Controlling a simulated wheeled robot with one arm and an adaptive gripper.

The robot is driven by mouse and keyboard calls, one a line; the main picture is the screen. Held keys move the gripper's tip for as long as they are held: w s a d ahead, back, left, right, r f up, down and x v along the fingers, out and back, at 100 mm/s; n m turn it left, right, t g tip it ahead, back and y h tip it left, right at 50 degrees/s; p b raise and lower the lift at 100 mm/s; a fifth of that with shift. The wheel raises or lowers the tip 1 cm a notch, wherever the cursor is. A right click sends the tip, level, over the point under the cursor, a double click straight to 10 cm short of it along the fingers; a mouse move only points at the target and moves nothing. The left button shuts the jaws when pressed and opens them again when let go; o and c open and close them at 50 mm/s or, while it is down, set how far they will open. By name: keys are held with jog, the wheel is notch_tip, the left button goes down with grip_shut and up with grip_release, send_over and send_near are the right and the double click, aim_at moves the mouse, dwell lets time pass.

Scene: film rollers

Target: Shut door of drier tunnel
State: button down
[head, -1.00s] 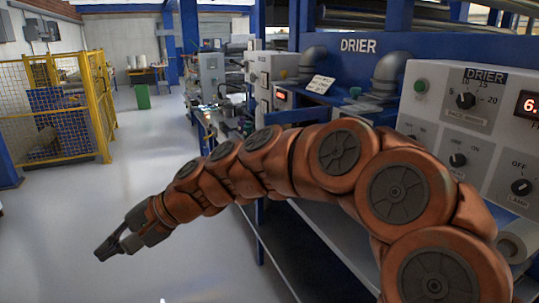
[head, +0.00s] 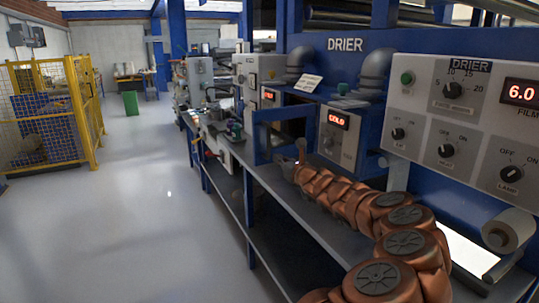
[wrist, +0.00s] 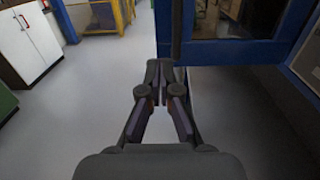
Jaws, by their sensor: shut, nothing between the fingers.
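The door (head: 256,138) is a blue frame around a dark pane. It stands open, swung out from the front of the blue drier tunnel (head: 372,128). In the wrist view the blue door frame (wrist: 232,52) fills the upper right, with its left edge just beside the fingertips. My gripper (wrist: 166,68) is shut and empty, pointing ahead by the lower left corner of the door. I cannot tell whether it touches the frame. In the head view my arm reaches along the bench front towards the door, and the fingers are too small to make out.
A bench (head: 285,195) with a lower shelf runs along the machines. A grey control box with a red display (head: 339,121) stands right of the door. The floor (head: 140,220) at left is clear, up to a yellow mesh cage (head: 50,120).

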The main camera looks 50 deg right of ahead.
aim_at(256, 145)
jog(key=shift+a+p+x, duration=0.2)
jog(key=shift+p+x, duration=1.45)
jog(key=shift+x, duration=5.05)
